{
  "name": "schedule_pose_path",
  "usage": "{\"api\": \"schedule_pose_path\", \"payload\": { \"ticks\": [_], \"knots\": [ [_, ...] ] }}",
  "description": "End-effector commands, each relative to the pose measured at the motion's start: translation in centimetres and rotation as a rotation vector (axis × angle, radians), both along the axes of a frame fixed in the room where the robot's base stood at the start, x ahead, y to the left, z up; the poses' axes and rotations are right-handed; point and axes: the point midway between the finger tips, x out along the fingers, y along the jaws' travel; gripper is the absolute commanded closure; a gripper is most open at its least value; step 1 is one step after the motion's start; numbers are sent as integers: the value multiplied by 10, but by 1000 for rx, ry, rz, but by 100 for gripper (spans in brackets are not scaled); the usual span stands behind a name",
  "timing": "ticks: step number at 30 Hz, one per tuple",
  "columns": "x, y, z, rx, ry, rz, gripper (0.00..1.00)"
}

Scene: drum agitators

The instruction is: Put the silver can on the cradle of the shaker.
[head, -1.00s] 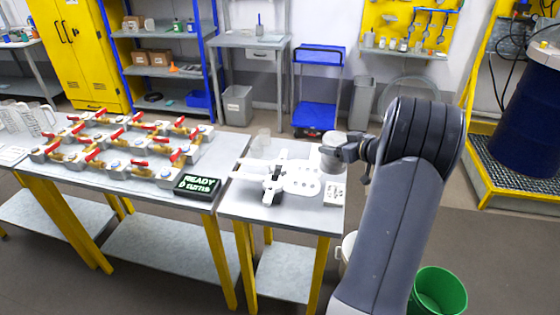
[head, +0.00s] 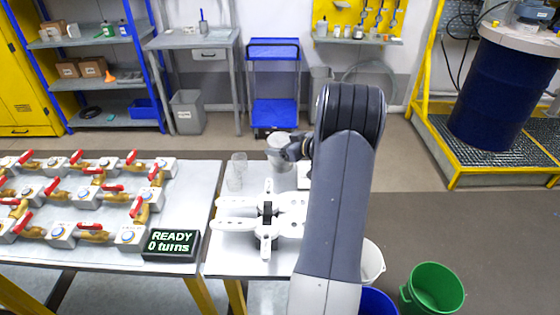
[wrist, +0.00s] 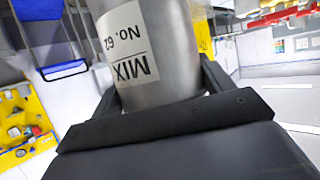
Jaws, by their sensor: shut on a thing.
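The silver can (head: 278,152) is held upright, or nearly so, by my gripper (head: 294,149) above the far part of the small table. In the wrist view the can (wrist: 182,40) fills the space between the dark fingers of my gripper (wrist: 160,95), and a white "MIX" label faces the camera. A white cross-shaped device with arms and a dark centre, apparently the shaker with its cradle (head: 267,190), lies on the table nearer than the can. The can is apart from it. My arm hides the device's right side.
A black display (head: 171,244) reading "READY 0 turns" sits at the left table's edge, beside several red-handled valves (head: 92,233). A clear beaker (head: 237,170) stands left of the can. A green bucket (head: 432,288) is on the floor at right.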

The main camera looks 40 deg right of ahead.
Motion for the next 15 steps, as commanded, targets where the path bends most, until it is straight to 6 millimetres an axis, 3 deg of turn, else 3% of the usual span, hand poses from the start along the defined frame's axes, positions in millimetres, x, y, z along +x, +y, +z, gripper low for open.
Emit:
{"api": "schedule_pose_path", "payload": {
  "ticks": [9, 15],
  "knots": [
    [0, 0, -36, 1, -1, 1, 59],
    [0, 0, -41, -1, -3, 1, 59]
  ]
}}
